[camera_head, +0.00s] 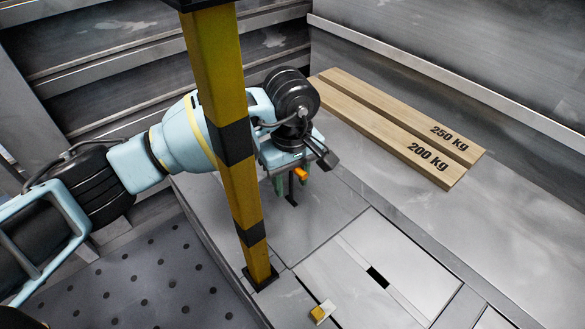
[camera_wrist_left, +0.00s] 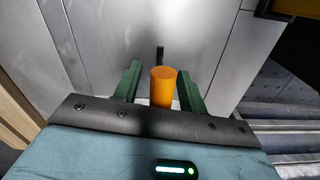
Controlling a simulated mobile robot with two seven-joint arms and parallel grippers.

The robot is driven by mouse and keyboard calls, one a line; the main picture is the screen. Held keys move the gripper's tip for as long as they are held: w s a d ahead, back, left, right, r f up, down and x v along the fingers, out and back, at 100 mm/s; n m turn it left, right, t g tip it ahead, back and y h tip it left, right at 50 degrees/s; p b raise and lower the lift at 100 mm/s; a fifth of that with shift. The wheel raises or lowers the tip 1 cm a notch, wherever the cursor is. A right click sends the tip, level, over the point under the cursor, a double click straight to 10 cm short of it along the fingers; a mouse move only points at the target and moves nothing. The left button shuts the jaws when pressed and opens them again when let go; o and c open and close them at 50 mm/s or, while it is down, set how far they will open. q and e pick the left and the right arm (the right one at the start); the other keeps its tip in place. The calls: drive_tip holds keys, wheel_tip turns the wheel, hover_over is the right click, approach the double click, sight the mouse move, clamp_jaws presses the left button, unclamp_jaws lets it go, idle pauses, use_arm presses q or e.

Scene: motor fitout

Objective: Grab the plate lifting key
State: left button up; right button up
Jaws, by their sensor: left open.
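The plate lifting key appears to be the piece with the orange cylindrical handle (camera_head: 301,174), which also shows in the left wrist view (camera_wrist_left: 163,88). My left gripper (camera_head: 291,184) is over the grey floor plates. Its two green fingers (camera_wrist_left: 159,75) are open, one on each side of the orange handle, with a small gap visible. A narrow dark piece (camera_head: 291,201) shows just below the handle; I cannot tell whether it is the key's shaft or a slot. My right gripper is not in view.
A yellow-and-black post (camera_head: 228,130) stands in front of my left arm. Two wooden planks marked 250 kg (camera_head: 455,145) and 200 kg (camera_head: 430,160) lie at the right. A dark slot (camera_head: 377,277) and a small yellow-and-white block (camera_head: 322,312) are nearer.

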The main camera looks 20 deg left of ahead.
use_arm(q)
drive_tip(key=shift+c, duration=0.4)
clamp_jaws()
drive_tip(key=shift+r, duration=0.15)
wheel_tip(320, 180, up, 18)
drive_tip(key=p, duration=0.6)
